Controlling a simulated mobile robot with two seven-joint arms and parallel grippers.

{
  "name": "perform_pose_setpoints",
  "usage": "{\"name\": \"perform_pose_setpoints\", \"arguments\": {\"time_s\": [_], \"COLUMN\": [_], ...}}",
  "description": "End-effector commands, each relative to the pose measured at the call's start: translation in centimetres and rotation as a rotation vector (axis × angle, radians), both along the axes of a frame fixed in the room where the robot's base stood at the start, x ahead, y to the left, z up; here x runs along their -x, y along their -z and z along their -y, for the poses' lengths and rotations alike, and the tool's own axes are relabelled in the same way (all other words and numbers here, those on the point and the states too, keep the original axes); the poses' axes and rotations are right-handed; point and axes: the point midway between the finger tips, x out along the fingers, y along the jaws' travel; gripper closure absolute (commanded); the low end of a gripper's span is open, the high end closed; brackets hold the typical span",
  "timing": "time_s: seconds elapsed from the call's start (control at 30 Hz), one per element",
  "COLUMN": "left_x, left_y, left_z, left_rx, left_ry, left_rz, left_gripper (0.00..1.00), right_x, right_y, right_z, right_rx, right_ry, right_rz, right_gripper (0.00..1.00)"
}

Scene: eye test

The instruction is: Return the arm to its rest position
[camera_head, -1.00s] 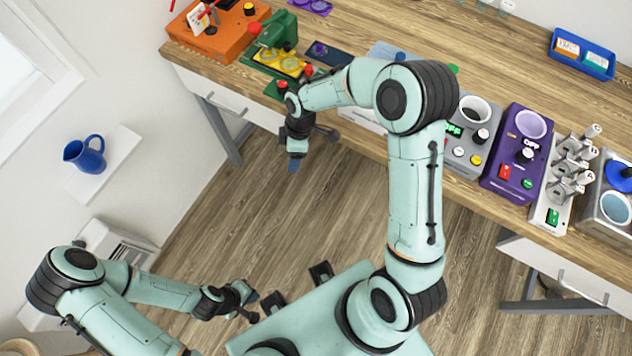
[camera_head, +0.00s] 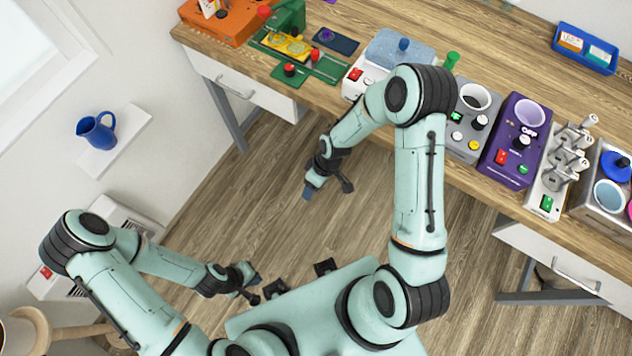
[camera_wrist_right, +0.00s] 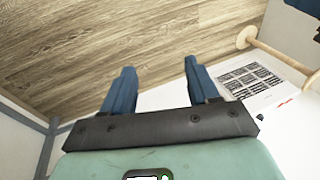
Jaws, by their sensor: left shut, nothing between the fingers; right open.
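My right arm (camera_head: 419,190) is bent at the elbow, which lies over the front of the workbench in the head view. Its gripper (camera_head: 307,191) hangs above the floor, in front of the bench and clear of its edge. In the right wrist view its two blue fingers (camera_wrist_right: 159,68) are spread apart with nothing between them. My left arm (camera_head: 150,258) is folded low at the left. Its gripper (camera_head: 252,281) is shut and empty, beside my base platform. Its fingertips are small and hard to make out in the head view.
The workbench (camera_head: 480,55) carries a green fixture (camera_head: 289,18), a grey device (camera_head: 467,139), a purple device (camera_head: 515,140) and a blue tray (camera_head: 584,51). A blue jug (camera_head: 96,132) stands on a wall shelf (camera_head: 118,142). Wooden floor (camera_head: 250,205) is open between bench and base.

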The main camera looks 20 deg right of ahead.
Motion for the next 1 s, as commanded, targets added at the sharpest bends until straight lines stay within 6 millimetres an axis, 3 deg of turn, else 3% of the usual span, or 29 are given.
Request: {"name": "perform_pose_setpoints", "arguments": {"time_s": [0.53,0.63,0.73,0.83,1.0], "left_x": [0.0,0.0,0.0,0.0,0.0], "left_y": [0.0,0.0,0.0,0.0,0.0], "left_z": [0.0,0.0,0.0,0.0,0.0], "left_rx": [0.000,0.000,0.000,0.000,0.000], "left_ry": [0.000,0.000,0.000,0.000,0.000], "left_rz": [0.000,0.000,0.000,0.000,0.000], "left_gripper": [1.00,1.00,1.00,1.00,1.00], "right_x": [0.0,0.8,3.8,8.3,14.7], "right_y": [0.0,0.7,3.1,5.9,8.3], "right_z": [0.0,-0.1,-0.7,-1.4,-2.2], "right_rx": [0.000,-0.003,-0.012,-0.013,0.013], "right_ry": [0.003,0.034,0.171,0.393,0.714], "right_rz": [-0.001,-0.017,-0.075,-0.160,-0.271], "right_gripper": [0.40,0.40,0.40,0.40,0.40]}}
